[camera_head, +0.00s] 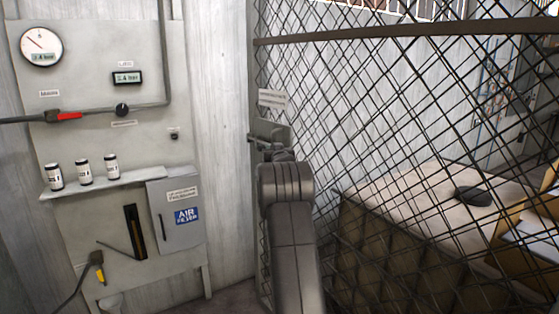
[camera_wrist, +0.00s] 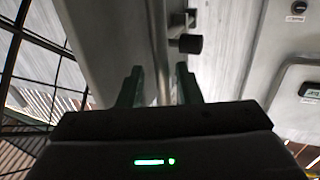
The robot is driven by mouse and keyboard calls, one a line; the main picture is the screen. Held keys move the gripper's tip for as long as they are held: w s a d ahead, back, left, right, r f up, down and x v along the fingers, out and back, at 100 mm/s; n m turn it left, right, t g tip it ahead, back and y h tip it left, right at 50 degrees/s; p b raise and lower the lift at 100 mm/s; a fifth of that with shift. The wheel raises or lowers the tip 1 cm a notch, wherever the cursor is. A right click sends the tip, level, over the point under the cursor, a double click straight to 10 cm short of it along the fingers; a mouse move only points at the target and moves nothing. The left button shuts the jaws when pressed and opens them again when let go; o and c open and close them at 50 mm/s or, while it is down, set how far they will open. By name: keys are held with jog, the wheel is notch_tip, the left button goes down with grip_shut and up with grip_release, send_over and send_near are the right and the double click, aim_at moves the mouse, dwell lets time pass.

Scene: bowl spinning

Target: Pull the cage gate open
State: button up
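The cage gate (camera_head: 400,120) is a dark wire mesh with a curved horizontal rail, filling the right side of the head view. A small latch or handle block (camera_head: 268,133) with a label above it sits on its left edge. My arm reaches up to this block and hides part of it. In the wrist view my gripper (camera_wrist: 160,82) is open, with its two dark fingers apart. A thin upright bar (camera_wrist: 162,50) shows in the gap between them; I cannot tell whether they touch it. A dark round knob (camera_wrist: 187,43) is just beyond the right finger. The gate looks shut.
A grey wall panel (camera_head: 100,90) with a gauge, pipe, red-handled valve, small bottles on a shelf and an air filter box (camera_head: 178,214) stands to the left. Behind the mesh is a large covered box (camera_head: 420,200) with a dark object on top.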

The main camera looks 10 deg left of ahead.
jog(key=b+v, duration=0.2)
jog(key=v, duration=1)
jog(key=shift+w+d, duration=0.1)
jog(key=shift+d, duration=0.05)
jog(key=p+x, duration=0.3)
jog(key=x, duration=1)
jog(key=shift+w+a, duration=0.3)
jog(key=shift+a, duration=0.05)
